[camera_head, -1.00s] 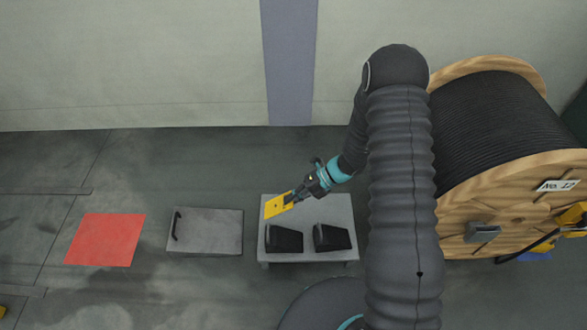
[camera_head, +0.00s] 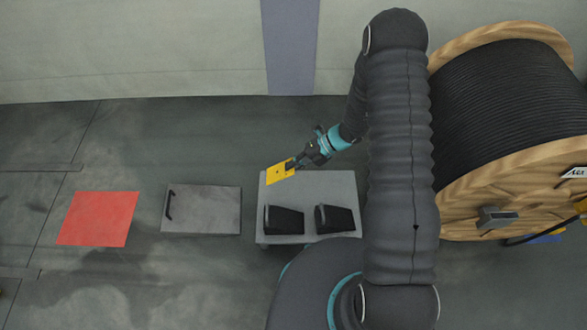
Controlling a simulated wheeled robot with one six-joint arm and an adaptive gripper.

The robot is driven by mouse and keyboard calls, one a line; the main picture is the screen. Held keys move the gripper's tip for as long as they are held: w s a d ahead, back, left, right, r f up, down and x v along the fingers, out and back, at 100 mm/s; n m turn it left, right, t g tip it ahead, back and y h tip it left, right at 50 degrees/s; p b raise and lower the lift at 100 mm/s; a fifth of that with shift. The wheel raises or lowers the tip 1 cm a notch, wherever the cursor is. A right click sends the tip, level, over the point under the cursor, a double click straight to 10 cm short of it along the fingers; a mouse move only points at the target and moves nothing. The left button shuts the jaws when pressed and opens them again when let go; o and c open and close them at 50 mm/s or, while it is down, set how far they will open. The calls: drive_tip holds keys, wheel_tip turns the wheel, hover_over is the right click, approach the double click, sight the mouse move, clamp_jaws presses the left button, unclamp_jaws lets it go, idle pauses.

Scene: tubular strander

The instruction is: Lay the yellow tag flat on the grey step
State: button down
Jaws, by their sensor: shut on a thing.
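The yellow tag (camera_head: 279,173) is a thin flat plate with a small dark hole. My gripper (camera_head: 292,164) is shut on its right edge. The tag appears over the upper left corner of a low grey platform (camera_head: 335,187) that bears two black wedge-shaped pedals. I cannot tell whether the tag touches it or hangs above it. A flat grey box (camera_head: 204,214) with a black handle on its left side stands left of the platform. Both are grey, and I cannot tell for sure which is the step.
Black pedals (camera_head: 284,219) and (camera_head: 334,217) fill the platform's lower part. A red square (camera_head: 97,218) lies on the floor at left. A large wooden cable reel (camera_head: 515,190) stands at right, beside my arm. The wall runs behind; the floor between is clear.

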drive_tip(key=shift+f, duration=0.45)
drive_tip(key=shift+f+b, duration=1.65)
drive_tip(key=shift+f, duration=1.4)
drive_tip(key=c, duration=1.2)
unclamp_jaws()
drive_tip(key=shift+c, duration=0.2)
drive_tip(key=shift+d, duration=0.1)
